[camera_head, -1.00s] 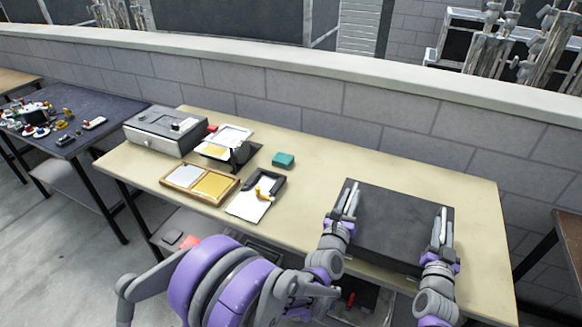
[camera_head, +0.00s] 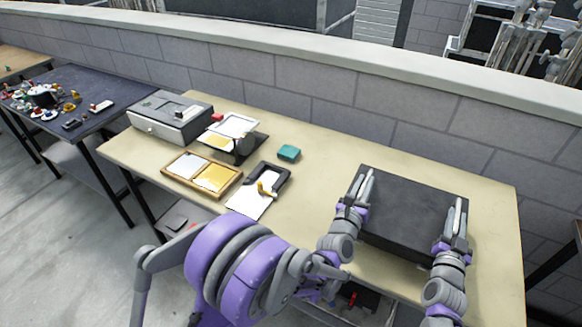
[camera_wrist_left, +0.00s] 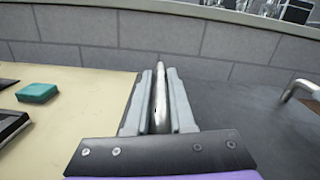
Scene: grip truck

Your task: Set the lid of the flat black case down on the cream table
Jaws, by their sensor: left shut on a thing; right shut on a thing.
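The lid of the flat black case (camera_head: 412,212) is a wide dark slab at the right part of the cream table (camera_head: 330,190). My left gripper (camera_head: 363,186) is shut on a handle at its left side. In the left wrist view, the fingers (camera_wrist_left: 160,98) close around a silver bar, with the lid's dark top (camera_wrist_left: 235,125) to the right. My right gripper (camera_head: 456,216) is shut at the lid's right side. The lid looks about level. I cannot tell whether it rests on something or hangs just above the table, as its underside is hidden.
Left of the lid are a teal block (camera_head: 289,153), a black tray with paper (camera_head: 262,188), a wooden two-part tray (camera_head: 202,174) and a grey box (camera_head: 170,117). A low block wall (camera_head: 330,108) runs behind the table. Bare tabletop lies between the teal block and the lid.

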